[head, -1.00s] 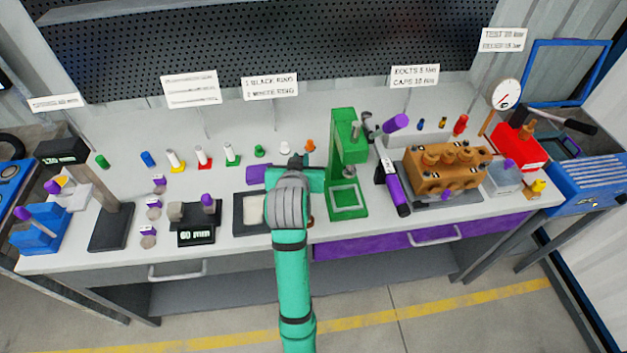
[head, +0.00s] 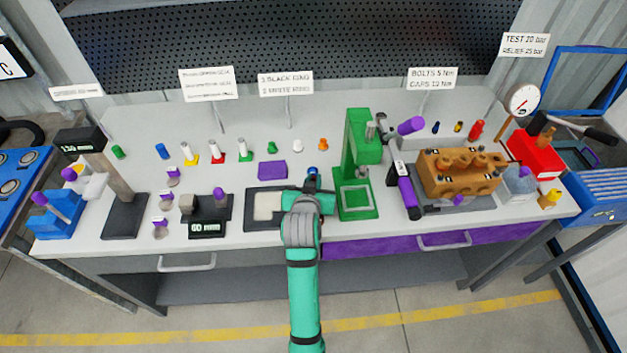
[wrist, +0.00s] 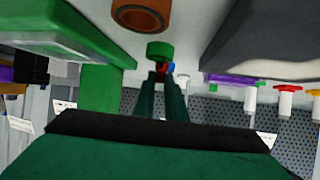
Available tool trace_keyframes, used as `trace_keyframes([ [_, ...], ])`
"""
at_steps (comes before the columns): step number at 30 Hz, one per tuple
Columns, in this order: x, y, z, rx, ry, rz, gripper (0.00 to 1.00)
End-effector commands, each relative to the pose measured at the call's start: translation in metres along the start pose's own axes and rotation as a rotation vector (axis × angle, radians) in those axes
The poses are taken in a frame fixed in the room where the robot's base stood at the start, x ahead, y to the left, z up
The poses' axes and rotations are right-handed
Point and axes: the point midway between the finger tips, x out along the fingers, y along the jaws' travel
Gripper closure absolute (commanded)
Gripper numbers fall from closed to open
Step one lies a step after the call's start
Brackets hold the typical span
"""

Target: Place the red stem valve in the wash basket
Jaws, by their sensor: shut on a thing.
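The red stem valve (head: 217,152), a white stem on a red base, stands in the back row between similar yellow and green ones. It also shows upside down at the right of the wrist view (wrist: 287,100). My gripper (head: 313,180) is well to its right, low over the bench beside the green press. Its narrow fingers (wrist: 160,88) are shut on a small piece with red and blue (wrist: 163,69) at the tips; its shape is mostly hidden. I cannot tell for certain which container is the wash basket; a grey tray with a pale insert (head: 250,221) lies left of my gripper.
The green press (head: 358,205) stands close on the right. A purple block (head: 272,170) lies behind the tray. A green ring (wrist: 160,50) and a brown ring (wrist: 140,14) are near my fingers. The bronze pump (head: 458,178) and a clear container (head: 518,188) are farther right.

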Motion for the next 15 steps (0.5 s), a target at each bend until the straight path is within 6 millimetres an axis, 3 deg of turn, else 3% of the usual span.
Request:
trace_keyframes([
  [4, 0.0014, 0.0001, 0.0026, 0.0, -0.001, 0.0, 1.0],
  [5, 0.0012, 0.0001, 0.0022, 0.0, 0.0, 0.0, 0.82],
  [6, 0.0012, 0.0, 0.0021, 0.0, 0.0, 0.0, 0.72],
  [7, 0.0012, 0.0, 0.0021, 0.0, 0.0, 0.0, 0.7],
  [15, 0.0009, -0.0001, 0.0014, 0.0, 0.0, 0.0, 0.7],
])
